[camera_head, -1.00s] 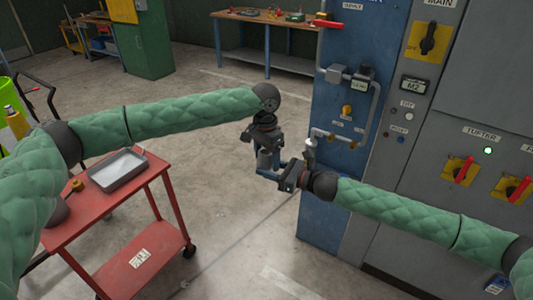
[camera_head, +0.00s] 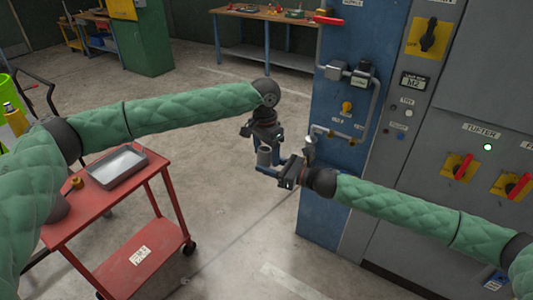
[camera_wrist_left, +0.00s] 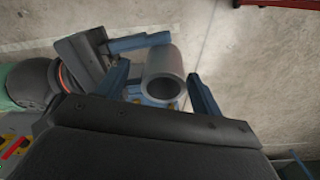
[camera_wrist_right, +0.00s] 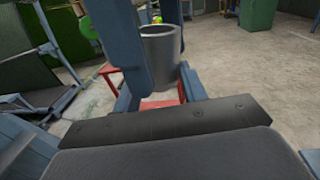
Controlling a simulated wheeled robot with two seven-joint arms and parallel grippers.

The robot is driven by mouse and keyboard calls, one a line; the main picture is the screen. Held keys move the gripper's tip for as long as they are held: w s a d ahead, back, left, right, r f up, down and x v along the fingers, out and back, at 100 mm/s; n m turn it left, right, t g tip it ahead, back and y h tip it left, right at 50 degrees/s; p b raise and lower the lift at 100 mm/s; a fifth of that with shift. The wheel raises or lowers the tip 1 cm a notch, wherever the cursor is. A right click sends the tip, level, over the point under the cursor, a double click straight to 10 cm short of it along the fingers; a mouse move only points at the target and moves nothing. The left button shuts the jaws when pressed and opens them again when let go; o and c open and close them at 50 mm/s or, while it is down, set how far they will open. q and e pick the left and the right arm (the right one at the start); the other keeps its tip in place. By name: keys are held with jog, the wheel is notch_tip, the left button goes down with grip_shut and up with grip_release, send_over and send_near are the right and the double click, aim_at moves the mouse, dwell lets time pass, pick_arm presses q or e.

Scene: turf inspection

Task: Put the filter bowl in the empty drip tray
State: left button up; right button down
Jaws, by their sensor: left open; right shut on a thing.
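The filter bowl (camera_head: 264,158) is a grey open-topped cylinder, held in the air between my two grippers. My right gripper (camera_head: 276,169) is shut on it from the right. My left gripper (camera_head: 261,146) is open with its fingers around the bowl from above. In the left wrist view the bowl (camera_wrist_left: 165,75) lies between my spread left fingers. The right wrist view also shows the bowl (camera_wrist_right: 160,48), upright, with the left fingers reaching down beside it. The drip tray (camera_head: 118,182) is a shallow grey rectangular tray on the red cart, left of and apart from both grippers.
The red cart (camera_head: 135,263) has a lower shelf, and a small brass-coloured part (camera_head: 77,182) sits beside the tray. A blue panel with pipes (camera_head: 345,110) stands close behind my right gripper. A workbench (camera_head: 268,16) is at the back. Open floor lies between cart and panel.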

pick_arm(q)
notch_tip(320, 180, up, 12)
jog(key=shift+w+a+f, duration=0.15)
jog(key=shift+w+f, duration=0.05)
jog(key=shift+w, duration=0.05)
jog(key=shift+c, duration=0.5)
jog(key=shift+f, duration=0.15)
jog(key=shift+c, duration=1.2)
notch_tip(320, 180, down, 13)
jog(key=s+d+n, duration=0.2)
jog(key=n, duration=0.2)
jog(key=shift+s+d, duration=0.25)
jog(key=shift+s, duration=0.1)
pick_arm(e)
jog(key=d+n+g, duration=0.1)
jog(key=g, duration=0.1)
jog(key=s+d+n+g+y, duration=0.1)
jog(key=n+g, duration=0.1)
jog(key=d+n+g+y, duration=0.1)
jog(key=g, duration=0.2)
jog(key=shift+s+d+n, duration=0.15)
jog(key=shift+s+n, duration=0.15)
pick_arm(q)
jog(key=shift+c, duration=0.2)
